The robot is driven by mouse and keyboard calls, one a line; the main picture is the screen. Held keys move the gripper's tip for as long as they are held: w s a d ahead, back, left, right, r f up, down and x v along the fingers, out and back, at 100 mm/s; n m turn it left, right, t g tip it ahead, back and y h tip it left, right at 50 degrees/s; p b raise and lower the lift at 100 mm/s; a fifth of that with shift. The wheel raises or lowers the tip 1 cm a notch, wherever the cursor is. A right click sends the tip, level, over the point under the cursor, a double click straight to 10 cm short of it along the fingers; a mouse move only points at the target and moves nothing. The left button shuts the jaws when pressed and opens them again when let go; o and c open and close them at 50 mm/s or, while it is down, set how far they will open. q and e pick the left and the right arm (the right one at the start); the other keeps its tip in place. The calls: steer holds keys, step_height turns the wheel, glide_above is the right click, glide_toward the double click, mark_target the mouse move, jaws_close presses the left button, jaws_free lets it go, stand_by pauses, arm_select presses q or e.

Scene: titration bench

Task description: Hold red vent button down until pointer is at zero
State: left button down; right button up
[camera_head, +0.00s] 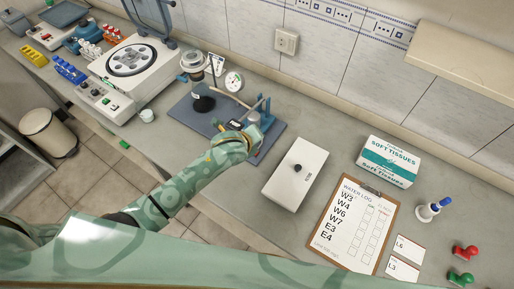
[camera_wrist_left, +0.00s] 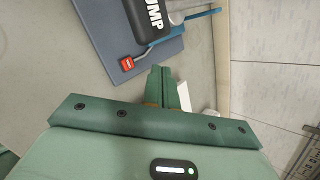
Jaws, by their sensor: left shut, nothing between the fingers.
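In the head view my left gripper (camera_head: 252,139) is at the front right of the blue mat (camera_head: 273,138), and the button is hidden. The round white gauge (camera_head: 233,81) stands behind the mat; its pointer reading is too small to tell. My right gripper is out of view.
A white box with a black knob (camera_head: 295,180) lies right of my left gripper, then a clipboard (camera_head: 349,222) and tissue box (camera_head: 389,160). A white machine (camera_head: 137,65) stands to the left.

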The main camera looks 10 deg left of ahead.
arm_select(q)
steer(key=shift+w+r+m, duration=0.6)
steer(key=shift+w+m, duration=0.1)
steer(key=shift+m, duration=0.1)
steer(key=shift+d+f, duration=0.1)
steer(key=shift+d, duration=0.05)
step_height(320, 180, down, 7)
steer(key=b, duration=0.8)
steer(key=shift+f+b, duration=0.5)
steer(key=shift+f, duration=0.35)
steer(key=shift+f, duration=0.2)
stand_by(0.5)
